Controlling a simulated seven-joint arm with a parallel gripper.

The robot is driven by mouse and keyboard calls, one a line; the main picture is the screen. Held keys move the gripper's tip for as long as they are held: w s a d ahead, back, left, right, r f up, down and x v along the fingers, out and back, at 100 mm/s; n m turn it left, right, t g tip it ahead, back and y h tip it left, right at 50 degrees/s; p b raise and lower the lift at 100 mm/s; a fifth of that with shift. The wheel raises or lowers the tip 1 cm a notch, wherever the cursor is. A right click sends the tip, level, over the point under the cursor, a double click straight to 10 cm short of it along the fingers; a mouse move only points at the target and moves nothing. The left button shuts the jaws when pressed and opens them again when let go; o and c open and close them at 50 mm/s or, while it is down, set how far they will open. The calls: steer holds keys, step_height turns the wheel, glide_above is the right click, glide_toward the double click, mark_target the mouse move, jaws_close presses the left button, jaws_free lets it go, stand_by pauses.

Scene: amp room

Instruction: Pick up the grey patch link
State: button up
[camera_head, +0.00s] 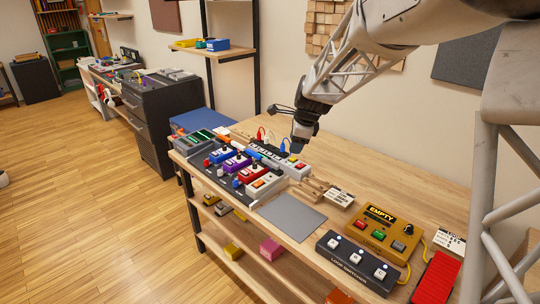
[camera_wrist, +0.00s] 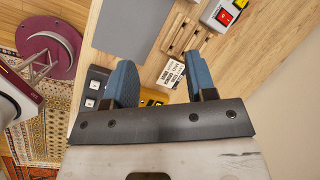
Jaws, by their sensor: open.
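My gripper (camera_head: 299,147) hangs over the back of the pedalboard in the head view, above the table. In the wrist view its two blue fingers (camera_wrist: 160,65) are spread apart with nothing between them. The pedalboard (camera_head: 240,191) carries a row of blue, purple, red and grey pedals, with small coloured pieces beside them. I cannot tell for certain which small piece is the grey patch link; it is too small or hidden. A slotted wooden rack (camera_head: 312,189) lies right of the board and also shows in the wrist view (camera_wrist: 184,38).
A grey mat (camera_head: 291,216) lies on the wooden table, with a white label card (camera_head: 341,197) behind it. A yellow "EMPTY" pedal (camera_head: 383,229), a black footswitch (camera_head: 356,262) and a red pedal (camera_head: 437,279) stand at the right. Bare table (camera_head: 375,180) lies behind them.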

mark_target(271, 162)
steer(key=w+a+f+m, duration=0.1)
steer(key=w+f+m, duration=0.1)
steer(key=w+f, duration=0.2)
steer(key=w+a+f+m, duration=0.2)
steer(key=w+f+m, duration=0.1)
steer(key=w, duration=0.4)
steer(key=w+a+f+m, duration=0.2)
steer(key=w+f+m, duration=0.1)
steer(key=w+f, duration=0.2)
steer(key=shift+w+a+f+y, duration=0.1)
steer(key=shift+w+a+y, duration=0.15)
steer(key=shift+y, duration=0.15)
steer(key=shift+x, duration=1.3)
steer(key=shift+x, duration=2.55)
steer(key=shift+s, duration=0.1)
jaws_close()
